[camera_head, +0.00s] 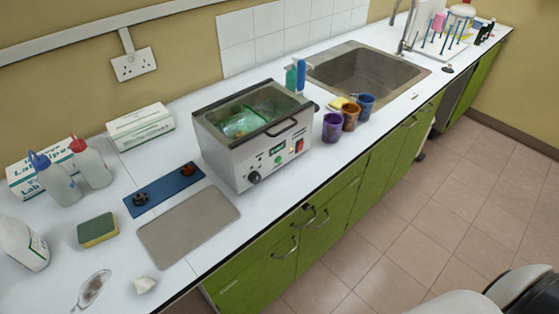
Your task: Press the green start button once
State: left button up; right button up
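A steel bath-like machine (258,130) stands on the white counter in the middle of the head view. Its front panel faces the counter's front edge. A small green button (278,160) sits on the panel, between a black knob (254,177) on the left and a red switch (299,147) on the right. Nothing covers the green button. I cannot tell at this size whether it is pressed in. Neither of my grippers is in view.
A grey mat (188,226) and a blue tray (165,190) lie left of the machine. Purple (332,127), brown (350,117) and blue (366,105) cups stand right of it, before the sink (366,72). Floor (400,235) in front of the green cabinets is open.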

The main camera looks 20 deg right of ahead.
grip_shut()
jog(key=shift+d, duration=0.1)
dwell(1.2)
